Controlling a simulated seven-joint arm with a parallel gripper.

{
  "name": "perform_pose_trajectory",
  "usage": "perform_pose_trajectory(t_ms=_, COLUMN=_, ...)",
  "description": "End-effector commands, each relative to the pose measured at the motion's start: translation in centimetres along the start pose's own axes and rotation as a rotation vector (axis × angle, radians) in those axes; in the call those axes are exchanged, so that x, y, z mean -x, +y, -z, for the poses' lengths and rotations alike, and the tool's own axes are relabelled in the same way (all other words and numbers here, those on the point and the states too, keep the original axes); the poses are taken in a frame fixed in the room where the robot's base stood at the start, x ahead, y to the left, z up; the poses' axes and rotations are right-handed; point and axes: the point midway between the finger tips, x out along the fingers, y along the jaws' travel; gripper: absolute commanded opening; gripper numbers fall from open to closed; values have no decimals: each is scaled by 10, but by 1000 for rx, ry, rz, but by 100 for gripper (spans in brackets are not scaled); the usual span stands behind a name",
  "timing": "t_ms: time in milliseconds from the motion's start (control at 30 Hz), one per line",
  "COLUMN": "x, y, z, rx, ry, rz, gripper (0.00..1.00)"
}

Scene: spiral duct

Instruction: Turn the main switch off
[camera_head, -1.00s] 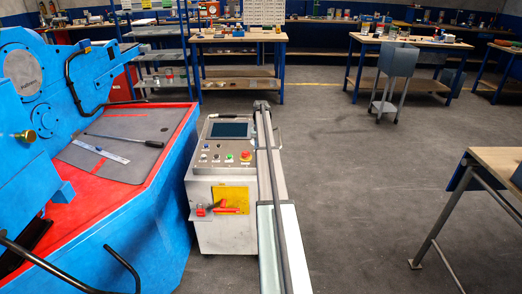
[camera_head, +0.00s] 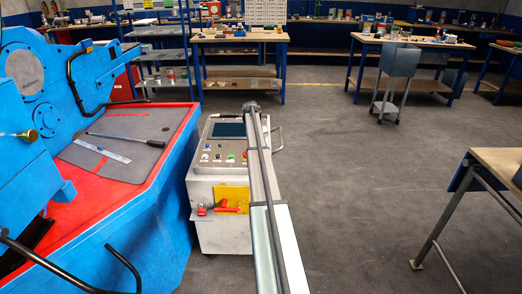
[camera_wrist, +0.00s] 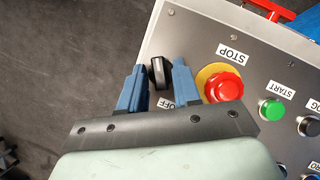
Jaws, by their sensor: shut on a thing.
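In the wrist view a black rotary knob (camera_wrist: 160,74) stands near the panel edge, beside a partly covered OFF label (camera_wrist: 167,103). My gripper (camera_wrist: 158,66) has its blue fingers on either side of this knob and is shut on it. The knob's pointer position cannot be read. In the head view my gripper (camera_head: 251,107) is over the right side of the control panel (camera_head: 210,138), and my arm hides the knob. A red handle on a yellow plate (camera_head: 233,193) is on the cabinet front, lying about level.
A red STOP button (camera_wrist: 224,86) on a yellow ring is close beside the right finger, with a green START button (camera_wrist: 272,109) farther right. The blue machine (camera_head: 150,215) stands left of the cabinet. Open floor (camera_head: 350,180) lies to the right.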

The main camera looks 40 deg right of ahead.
Motion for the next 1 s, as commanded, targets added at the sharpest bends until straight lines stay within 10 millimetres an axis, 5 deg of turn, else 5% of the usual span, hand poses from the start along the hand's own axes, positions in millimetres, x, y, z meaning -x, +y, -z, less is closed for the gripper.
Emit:
perform_pose_trajectory(t_ms=367, x=0, y=0, z=0, rx=5, ry=-1, rz=-1, gripper=2)
perform_pose_trajectory(t_ms=400, x=0, y=0, z=0, rx=5, ry=-1, rz=-1, gripper=35)
perform_pose_trajectory(t_ms=467, x=0, y=0, z=0, rx=4, ry=-1, rz=-1, gripper=41)
perform_pose_trajectory(t_ms=1000, x=16, y=0, z=1, rx=3, ry=0, rz=-1, gripper=42)
